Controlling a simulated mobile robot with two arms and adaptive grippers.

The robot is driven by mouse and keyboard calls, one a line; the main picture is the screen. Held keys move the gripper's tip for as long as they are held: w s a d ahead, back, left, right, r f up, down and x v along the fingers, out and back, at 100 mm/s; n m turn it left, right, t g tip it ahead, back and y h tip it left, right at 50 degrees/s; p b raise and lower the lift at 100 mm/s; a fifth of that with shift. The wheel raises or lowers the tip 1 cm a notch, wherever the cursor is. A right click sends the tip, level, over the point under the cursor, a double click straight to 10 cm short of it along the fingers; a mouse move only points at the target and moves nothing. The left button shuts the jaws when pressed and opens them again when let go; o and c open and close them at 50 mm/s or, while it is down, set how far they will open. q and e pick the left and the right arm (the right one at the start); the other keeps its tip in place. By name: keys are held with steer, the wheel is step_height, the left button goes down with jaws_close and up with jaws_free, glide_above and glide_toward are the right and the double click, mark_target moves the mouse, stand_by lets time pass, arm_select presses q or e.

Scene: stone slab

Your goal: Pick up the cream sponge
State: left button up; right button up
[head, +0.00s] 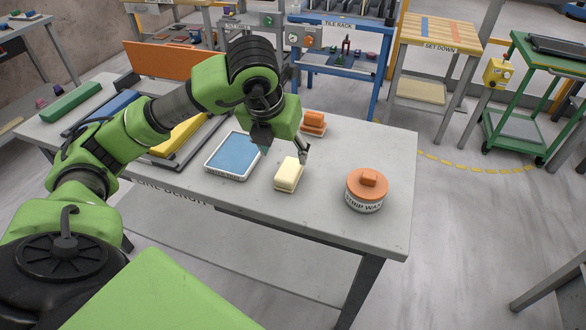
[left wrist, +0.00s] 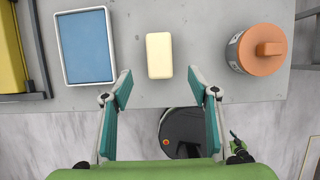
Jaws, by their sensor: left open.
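The cream sponge (head: 288,174) lies on the grey stone slab table (head: 245,203), between the blue tray and the orange-lidded tub. It also shows in the left wrist view (left wrist: 159,55), upright in the picture and ahead of the fingertips. My left gripper (head: 283,153) is above the table at the sponge. In the left wrist view the left gripper (left wrist: 160,86) is open and empty, with its two teal-padded fingers spread wider than the sponge and one on each side of its line.
A white-rimmed blue tray (head: 232,155) lies left of the sponge. A tub with an orange lid (head: 367,189) stands to the right. Yellow, blue and green bars lie at the far left. The table's front edge is close to the sponge.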

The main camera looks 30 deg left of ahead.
arm_select(q)
glide_above(289, 169)
steer(key=s, duration=0.2)
steer(key=f, duration=0.4)
steer(key=shift+s+d+f, duration=0.1)
steer(key=shift+d+f, duration=0.1)
steer(key=shift+w+f, duration=0.2)
steer(key=shift+f, duration=0.15)
steer(key=shift+w+f, duration=0.1)
steer(key=shift+f, duration=0.05)
steer(key=p+x, duration=0.2)
steer(key=x, duration=0.2)
steer(key=shift+w+a+f, duration=0.1)
steer(key=shift+a+f, duration=0.05)
steer(key=shift+w+f, duration=0.1)
steer(key=shift+f, duration=0.2)
steer(key=shift+c, duration=0.7)
steer(key=c, duration=0.9)
arm_select(e)
steer(key=shift+s+d+r, duration=0.15)
steer(key=shift+s+r, duration=0.75)
steer(key=shift+s, duration=0.1)
